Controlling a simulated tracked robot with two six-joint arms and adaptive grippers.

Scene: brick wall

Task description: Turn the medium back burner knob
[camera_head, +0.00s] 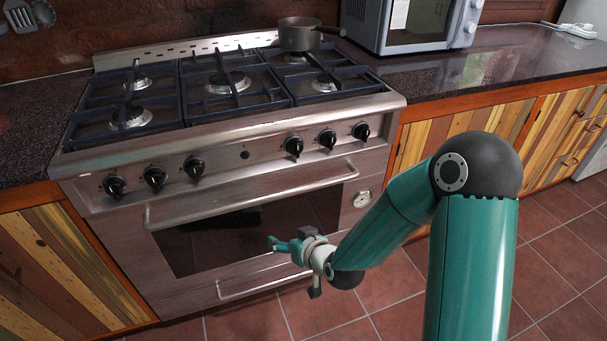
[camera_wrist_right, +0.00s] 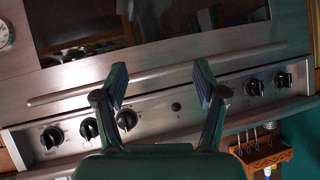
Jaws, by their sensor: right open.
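The stove (camera_head: 230,120) has black knobs along its steel front panel. Three knobs sit at left, including this one (camera_head: 194,167), and three at right, including this one (camera_head: 293,145). Which serves the medium back burner cannot be told. My right gripper (camera_head: 277,243) is open and empty, in front of the oven door and below the knobs, touching none. In the right wrist view, which looks inverted, its two fingers (camera_wrist_right: 160,80) are spread, with knobs on the left (camera_wrist_right: 127,119) and right (camera_wrist_right: 254,88). My left gripper is not in view.
The oven door handle (camera_head: 250,198) runs below the knobs and a lower handle (camera_head: 262,284) is near the floor. A pot (camera_head: 298,36) stands on the back right burner. A microwave (camera_head: 410,22) is on the counter at right. Floor in front is clear.

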